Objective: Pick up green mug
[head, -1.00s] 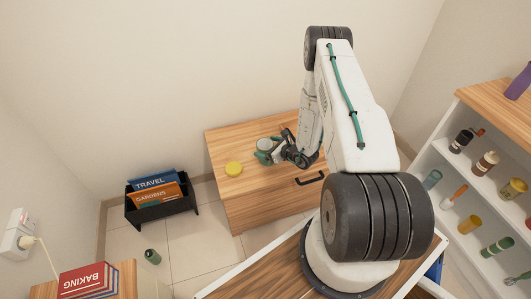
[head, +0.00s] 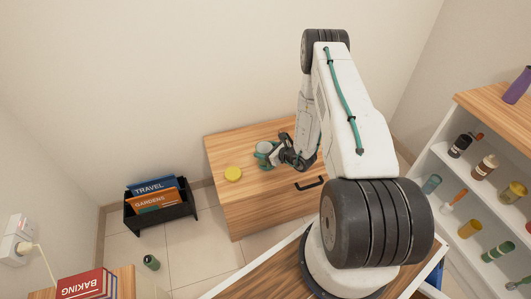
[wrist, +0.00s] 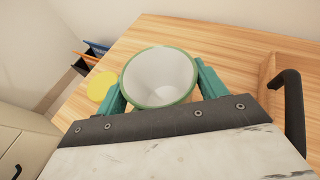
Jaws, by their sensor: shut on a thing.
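The green mug (wrist: 160,78) has a green rim and a white inside, and it stands upright between the two green fingers of my gripper (wrist: 158,88) in the wrist view. The fingers touch it on both sides, and the gripper is shut on it. In the head view the mug (head: 264,148) shows small over the wooden cabinet top (head: 222,150), at the end of my gripper (head: 269,155). Its lower part is hidden by my gripper, so I cannot tell if it touches the wood.
A yellow round thing (head: 233,173) lies left of the mug. The cabinet has a black handle (head: 311,183) in front. A black book rack (head: 160,210) and a green bottle (head: 151,262) stand on the floor at left. A shelf (head: 478,150) with bottles and cups stands at right.

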